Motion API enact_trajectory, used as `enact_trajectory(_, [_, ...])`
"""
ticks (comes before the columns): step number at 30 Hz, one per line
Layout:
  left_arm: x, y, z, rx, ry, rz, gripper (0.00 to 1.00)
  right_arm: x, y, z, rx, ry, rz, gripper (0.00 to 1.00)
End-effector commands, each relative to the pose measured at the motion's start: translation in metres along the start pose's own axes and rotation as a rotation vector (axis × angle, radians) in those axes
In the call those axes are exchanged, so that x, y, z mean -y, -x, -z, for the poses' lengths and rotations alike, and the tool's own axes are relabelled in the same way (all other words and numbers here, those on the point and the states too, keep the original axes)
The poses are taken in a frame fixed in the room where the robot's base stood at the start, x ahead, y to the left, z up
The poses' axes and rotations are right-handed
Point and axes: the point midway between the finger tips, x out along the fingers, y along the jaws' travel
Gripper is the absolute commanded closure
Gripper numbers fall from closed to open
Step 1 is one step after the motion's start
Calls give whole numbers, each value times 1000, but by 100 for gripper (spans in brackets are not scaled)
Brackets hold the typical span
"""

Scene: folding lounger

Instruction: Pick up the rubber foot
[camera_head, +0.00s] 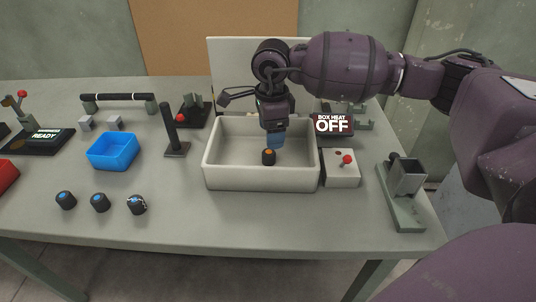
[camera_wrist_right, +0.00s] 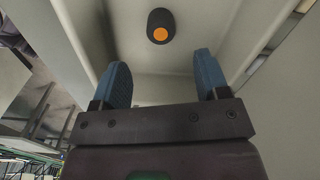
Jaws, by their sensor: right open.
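A black rubber foot (camera_head: 268,157) with an orange top sits upright on the floor of the cream box (camera_head: 262,180). It also shows in the right wrist view (camera_wrist_right: 160,26), near the top and beyond the fingertips. My right gripper (camera_head: 276,142) points down into the box, just behind and above that foot. Its two blue fingers (camera_wrist_right: 162,70) are apart with nothing between them. Three more black feet stand on the table at the front left: two with blue tops (camera_head: 65,200) (camera_head: 100,202) and one with a speckled top (camera_head: 137,204). My left gripper is out of view.
The box walls surround my right gripper, and a raised lid (camera_head: 228,75) stands behind. A "BOX HEAT OFF" sign (camera_head: 332,124) and a red-knobbed switch box (camera_head: 341,170) are to the right. A blue tray (camera_head: 112,151) and a black post (camera_head: 171,130) are left.

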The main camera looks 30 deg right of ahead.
Motion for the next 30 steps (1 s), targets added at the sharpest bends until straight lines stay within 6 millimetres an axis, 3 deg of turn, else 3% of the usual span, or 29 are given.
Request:
enact_trajectory(1, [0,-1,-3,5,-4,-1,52,0,-11,0,-3,0,-5,32])
enact_trajectory(11, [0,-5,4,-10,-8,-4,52,0,-34,0,-2,0,-3,32])
enact_trajectory(19, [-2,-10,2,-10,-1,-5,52,-1,-71,0,-1,1,-5,32])
enact_trajectory(27, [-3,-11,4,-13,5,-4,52,-1,-74,0,1,1,0,32])
enact_trajectory(30, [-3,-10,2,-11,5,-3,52,0,-74,0,1,1,0,44])
